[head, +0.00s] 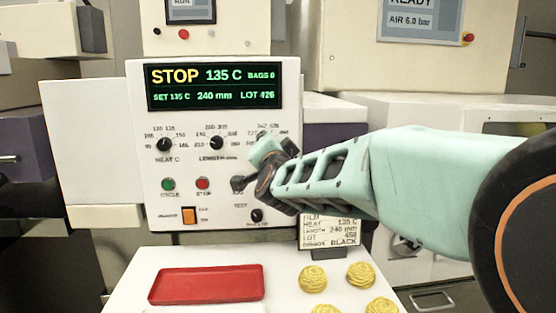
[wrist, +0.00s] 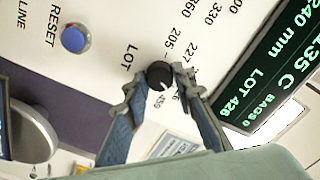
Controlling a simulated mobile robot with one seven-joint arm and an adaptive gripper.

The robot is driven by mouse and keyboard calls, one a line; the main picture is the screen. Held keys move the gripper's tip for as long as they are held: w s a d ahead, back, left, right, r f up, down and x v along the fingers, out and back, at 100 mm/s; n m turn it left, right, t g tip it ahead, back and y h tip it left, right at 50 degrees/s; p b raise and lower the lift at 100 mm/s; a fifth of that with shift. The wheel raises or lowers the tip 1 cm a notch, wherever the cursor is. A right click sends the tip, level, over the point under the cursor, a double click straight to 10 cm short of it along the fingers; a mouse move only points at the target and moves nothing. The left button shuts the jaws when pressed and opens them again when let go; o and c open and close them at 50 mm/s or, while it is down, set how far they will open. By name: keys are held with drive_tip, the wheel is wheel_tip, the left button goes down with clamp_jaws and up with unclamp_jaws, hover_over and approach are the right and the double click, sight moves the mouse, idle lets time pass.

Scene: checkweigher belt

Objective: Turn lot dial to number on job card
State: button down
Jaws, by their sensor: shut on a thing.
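The lot dial (wrist: 158,74) is a black knob beside the printed word LOT in the wrist view. My gripper (wrist: 156,84) is shut on it, one finger on each side. The panel display (head: 222,87) reads STOP, 135 C, 240 mm and LOT 426; the same display in the wrist view (wrist: 262,72) also reads LOT 426. In the head view my gripper (head: 264,162) covers the lot dial. The knob's pointer is too small to read surely.
The heat dial (head: 164,144) and length dial (head: 216,143) sit left of my gripper. Below are a green button (head: 168,184), a red button (head: 202,184) and an orange switch (head: 189,215). A red tray (head: 207,284) and several yellow coils (head: 313,279) lie on the white surface.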

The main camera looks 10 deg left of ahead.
drive_tip(key=shift+m+b, duration=2.55)
drive_tip(key=shift+m, duration=0.65)
drive_tip(key=shift+r, duration=0.1)
drive_tip(key=c, duration=1.6)
unclamp_jaws()
